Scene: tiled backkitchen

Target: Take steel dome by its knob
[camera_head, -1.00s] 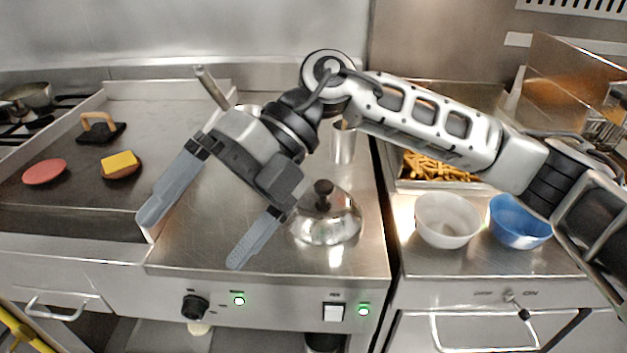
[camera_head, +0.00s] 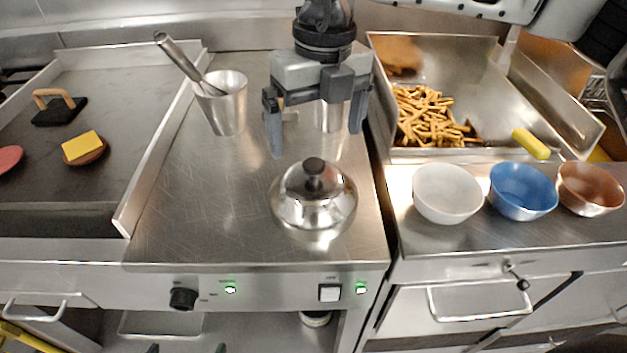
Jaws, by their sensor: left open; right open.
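The steel dome (camera_head: 314,208) is a shiny rounded cover with a dark knob (camera_head: 314,172) on top. It stands on the steel counter (camera_head: 190,225) near its front. My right gripper (camera_head: 316,143) points down, open and empty. In the picture its fingers are above and behind the knob, apart from it, with the knob lying below the gap between them. Only what look like two dark fingertips of my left gripper (camera_head: 186,348) show at the bottom edge, spread apart and far from the dome.
A steel cup with a utensil (camera_head: 226,108) stands left of my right gripper, and another steel cup (camera_head: 329,117) is partly hidden behind it. A griddle (camera_head: 100,180) lies left. A fries tray (camera_head: 470,154) and several bowls (camera_head: 448,194) are right. Counter left of the dome is clear.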

